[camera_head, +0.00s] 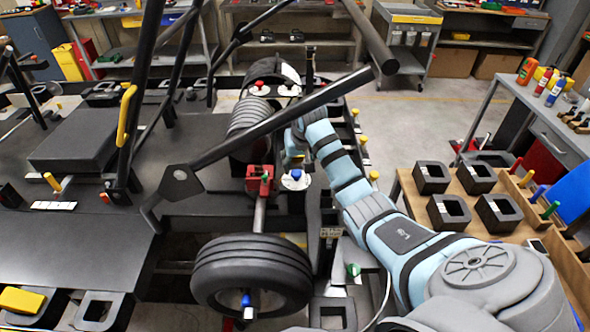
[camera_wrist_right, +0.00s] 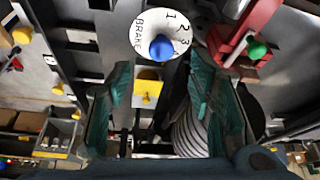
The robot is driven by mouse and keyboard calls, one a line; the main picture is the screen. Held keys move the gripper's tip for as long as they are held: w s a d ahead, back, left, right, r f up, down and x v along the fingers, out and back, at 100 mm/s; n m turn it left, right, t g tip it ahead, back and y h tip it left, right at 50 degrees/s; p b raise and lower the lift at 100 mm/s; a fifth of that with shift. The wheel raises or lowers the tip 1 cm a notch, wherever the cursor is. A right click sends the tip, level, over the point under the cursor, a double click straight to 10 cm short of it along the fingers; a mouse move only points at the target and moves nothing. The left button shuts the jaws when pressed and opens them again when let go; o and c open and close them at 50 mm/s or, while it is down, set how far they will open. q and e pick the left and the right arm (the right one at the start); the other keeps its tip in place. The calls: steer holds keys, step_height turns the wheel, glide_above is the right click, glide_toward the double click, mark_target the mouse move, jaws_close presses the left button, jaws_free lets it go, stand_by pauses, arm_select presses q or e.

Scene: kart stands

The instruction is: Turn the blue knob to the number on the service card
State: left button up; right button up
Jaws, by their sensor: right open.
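The blue knob (camera_head: 296,174) sits on a white round dial on the kart, just below my right gripper (camera_head: 296,150). In the right wrist view the blue knob (camera_wrist_right: 162,48) is at the centre of the white dial (camera_wrist_right: 150,22), which carries the word BRAKE and the numbers 1, 2 and 3. My right gripper (camera_wrist_right: 160,80) has its two teal fingers apart, with the knob seen between and beyond their tips, and nothing held. My left gripper is out of view.
Dark frame bars (camera_head: 285,125) cross close to my right arm. A red block (camera_head: 259,180) stands left of the knob, and a black tyre (camera_head: 251,275) is in front.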

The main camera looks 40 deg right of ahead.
mark_target(296, 173)
steer(key=x, duration=0.6)
steer(key=shift+w+f, duration=0.1)
jaws_close()
